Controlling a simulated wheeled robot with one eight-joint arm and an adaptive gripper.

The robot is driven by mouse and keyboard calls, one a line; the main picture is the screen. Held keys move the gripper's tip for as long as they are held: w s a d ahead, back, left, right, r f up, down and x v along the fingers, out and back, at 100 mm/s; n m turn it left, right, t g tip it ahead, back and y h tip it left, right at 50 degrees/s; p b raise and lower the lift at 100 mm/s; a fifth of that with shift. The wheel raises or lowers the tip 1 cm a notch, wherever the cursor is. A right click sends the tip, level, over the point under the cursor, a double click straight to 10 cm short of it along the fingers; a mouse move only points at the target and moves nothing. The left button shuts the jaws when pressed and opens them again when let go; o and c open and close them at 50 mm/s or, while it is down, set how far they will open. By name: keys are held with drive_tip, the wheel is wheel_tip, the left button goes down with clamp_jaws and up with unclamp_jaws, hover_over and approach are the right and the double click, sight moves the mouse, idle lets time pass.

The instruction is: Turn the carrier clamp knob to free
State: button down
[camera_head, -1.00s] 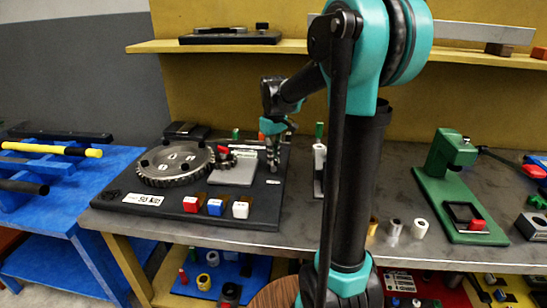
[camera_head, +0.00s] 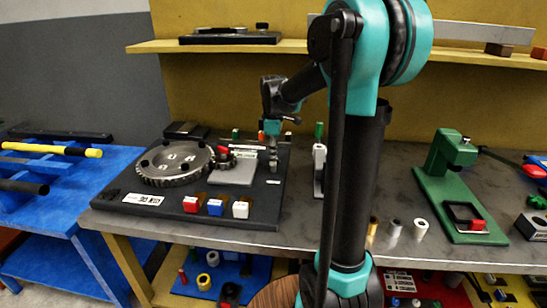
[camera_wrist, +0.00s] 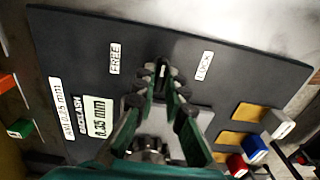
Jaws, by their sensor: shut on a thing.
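The carrier clamp knob (camera_wrist: 162,70) is a small dark piece with a pale strip, seen between my fingertips in the wrist view; most of it is hidden. A FREE label (camera_wrist: 115,58) lies to its left and a LOCK label (camera_wrist: 204,65) to its right. My gripper (camera_wrist: 162,76) is shut on the knob, pointing down at the dark base board (camera_wrist: 237,72). In the head view my gripper (camera_head: 273,163) stands upright at the right part of this board (camera_head: 150,214), beside the grey carrier plate (camera_head: 237,174). The knob's pointing direction is unclear.
Red (camera_head: 191,204), blue (camera_head: 215,207) and white (camera_head: 240,209) blocks line the front. A green press-like fixture (camera_head: 447,175) stands at the right.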

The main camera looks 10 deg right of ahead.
idle(0.3)
drive_tip(key=c, duration=1.6)
unclamp_jaws()
drive_tip(key=shift+r, duration=0.1)
wheel_tip(320, 180, up, 12)
drive_tip(key=shift+f, duration=0.1)
